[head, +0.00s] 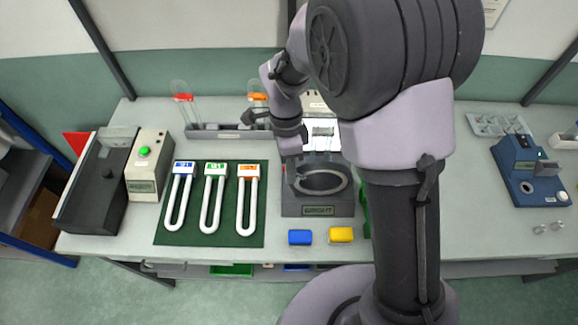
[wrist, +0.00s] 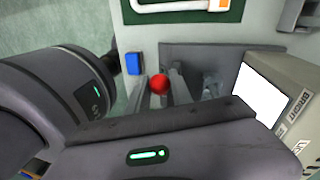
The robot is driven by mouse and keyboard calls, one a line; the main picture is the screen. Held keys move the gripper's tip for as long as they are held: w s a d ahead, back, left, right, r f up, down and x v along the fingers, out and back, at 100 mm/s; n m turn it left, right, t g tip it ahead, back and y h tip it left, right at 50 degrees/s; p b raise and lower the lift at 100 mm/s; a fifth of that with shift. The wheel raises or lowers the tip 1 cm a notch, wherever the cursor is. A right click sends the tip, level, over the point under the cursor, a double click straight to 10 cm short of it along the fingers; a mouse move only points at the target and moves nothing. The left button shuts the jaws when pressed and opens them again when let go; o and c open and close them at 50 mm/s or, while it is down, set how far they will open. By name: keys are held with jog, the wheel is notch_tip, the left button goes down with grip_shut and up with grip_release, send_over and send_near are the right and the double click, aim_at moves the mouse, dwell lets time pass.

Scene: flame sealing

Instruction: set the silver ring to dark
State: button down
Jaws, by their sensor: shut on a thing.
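The silver ring (head: 348,181) lies on a dark grey device whose front label (head: 318,210) appears to read "BRIGHT". My gripper (wrist: 161,88) is shut on a red ball knob (wrist: 159,84) in the wrist view, with a finger on each side of it. In the head view my gripper is at the device's left rear side, and my arm hides most of its fingers and the knob. What the knob is fixed to is hidden.
A green mat (head: 160,238) with several white U-shaped tubes lies left of the device. A blue block (head: 300,237) and a yellow block (head: 341,234) lie in front. A lit white panel (wrist: 260,93) stands close to my gripper. A blue instrument (head: 521,172) stands far right.

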jog(key=shift+d+r, duration=0.1)
dwell(0.5)
jog(key=shift+d+r+y, duration=0.5)
jog(key=shift+d+y, duration=0.15)
jog(key=shift+y, duration=0.15)
jog(key=d+f+n+y, duration=0.1)
jog(key=d+y, duration=1)
jog(key=d, duration=0.5)
jog(key=shift+d+f+n+g+y, duration=0.2)
jog(key=shift+f+n+g+y, duration=0.1)
jog(key=shift+f+y, duration=0.1)
jog(key=c, duration=1.1)
grip_release()
jog(key=shift+c, duration=0.2)
